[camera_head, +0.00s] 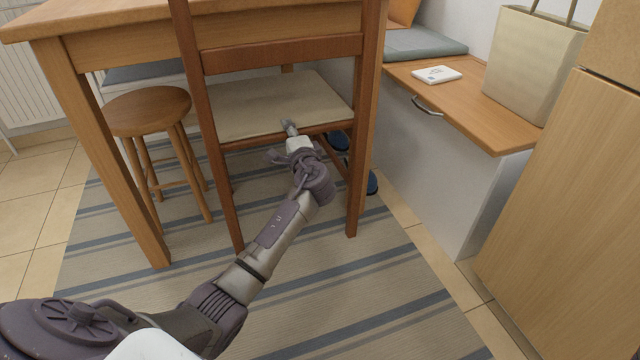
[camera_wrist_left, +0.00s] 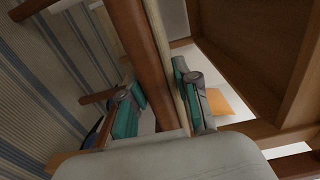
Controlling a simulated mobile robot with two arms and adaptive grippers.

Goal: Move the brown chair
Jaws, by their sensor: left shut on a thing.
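The brown chair (camera_head: 283,48) stands with its back towards me, tucked in at the wooden table (camera_head: 110,45). It has a pale beige seat (camera_head: 265,104) and brown wooden legs. My left gripper (camera_head: 290,128) reaches in from the lower left and is shut on the rear edge of the chair's seat, below the open backrest. In the left wrist view, the two teal-padded fingers of my left gripper (camera_wrist_left: 160,100) lie on either side of the brown seat rail (camera_wrist_left: 150,65). My right gripper is out of view.
A round wooden stool (camera_head: 148,110) stands left of the chair under the table. A white bench with a wooden top (camera_head: 460,100) and a bag (camera_head: 533,65) is to the right. Blue slippers (camera_head: 371,184) lie behind the chair. The striped rug (camera_head: 350,290) is clear in front.

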